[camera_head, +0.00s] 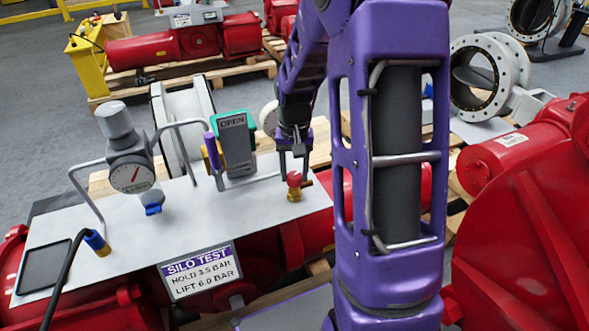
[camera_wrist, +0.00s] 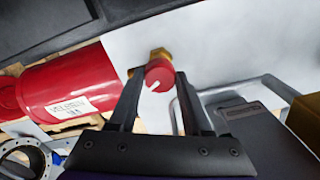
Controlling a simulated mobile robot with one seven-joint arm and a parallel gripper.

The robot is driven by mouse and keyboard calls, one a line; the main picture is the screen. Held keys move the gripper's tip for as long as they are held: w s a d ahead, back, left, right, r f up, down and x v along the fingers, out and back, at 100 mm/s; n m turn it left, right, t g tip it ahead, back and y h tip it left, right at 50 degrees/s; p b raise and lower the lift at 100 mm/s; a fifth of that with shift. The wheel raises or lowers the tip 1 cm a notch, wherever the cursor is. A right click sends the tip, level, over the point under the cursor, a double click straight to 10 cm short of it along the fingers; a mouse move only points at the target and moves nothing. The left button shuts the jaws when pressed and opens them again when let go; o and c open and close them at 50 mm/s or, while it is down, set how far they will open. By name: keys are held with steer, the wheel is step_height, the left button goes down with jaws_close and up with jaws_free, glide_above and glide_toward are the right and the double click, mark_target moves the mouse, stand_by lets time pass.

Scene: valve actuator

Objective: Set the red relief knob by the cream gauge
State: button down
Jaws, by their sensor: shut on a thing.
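The red relief knob (camera_head: 294,179) sits on a brass fitting at the right end of the white panel (camera_head: 240,200). In the wrist view the knob (camera_wrist: 159,76) shows a white pointer mark on its face, slanting to lower left. My gripper (camera_head: 294,160) comes down over it from above, shut on it, with one finger on each side. The pale round gauge (camera_head: 133,176) is on the grey regulator at the panel's left; its red needle points up and right, and its numbers are too small to read.
A sign (camera_head: 200,271) reads "SILO TEST, HOLD 3.5 BAR, LIFT 6.0 BAR". A green-and-grey "OPEN" box (camera_head: 235,145) and a bent metal handle stand left of the knob. Large red actuators (camera_head: 530,200) fill the right. A dark tablet (camera_head: 45,266) lies at the panel's left end.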

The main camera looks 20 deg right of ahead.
mark_target(295, 175)
stand_by(0.3)
steer(key=shift+c, duration=1.7)
jaws_free()
step_height(295, 175, up, 18)
steer(key=p, duration=0.3)
steer(key=shift+f, duration=0.25)
steer(key=shift+w, duration=0.1)
